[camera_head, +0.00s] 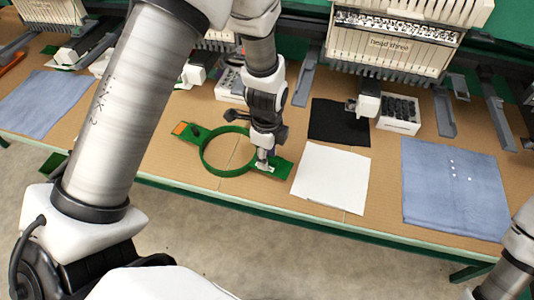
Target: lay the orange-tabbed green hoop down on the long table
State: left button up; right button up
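The green hoop (204,163) has a flat tab at each end, and the left tab carries an orange patch (179,128). It appears level, at or just above the brown table top, left of the white cloth; I cannot tell whether it touches the table. My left gripper (263,163) points down at the hoop's right tab and appears shut on it. The fingertips are small and partly hidden by the wrist. The long table (200,183) has a green front edge. Only a link of my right arm shows at the lower right; its gripper is out of view.
A white cloth (332,178), a black cloth (339,121) and a blue cloth (455,187) lie to the right, another blue cloth (45,102) at the far left. Embroidery machine heads (395,45) line the back. A white box (399,114) stands behind the white cloth.

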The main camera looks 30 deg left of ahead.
pick_arm(q)
notch_tip(320, 180, up, 12)
dwell(0.6)
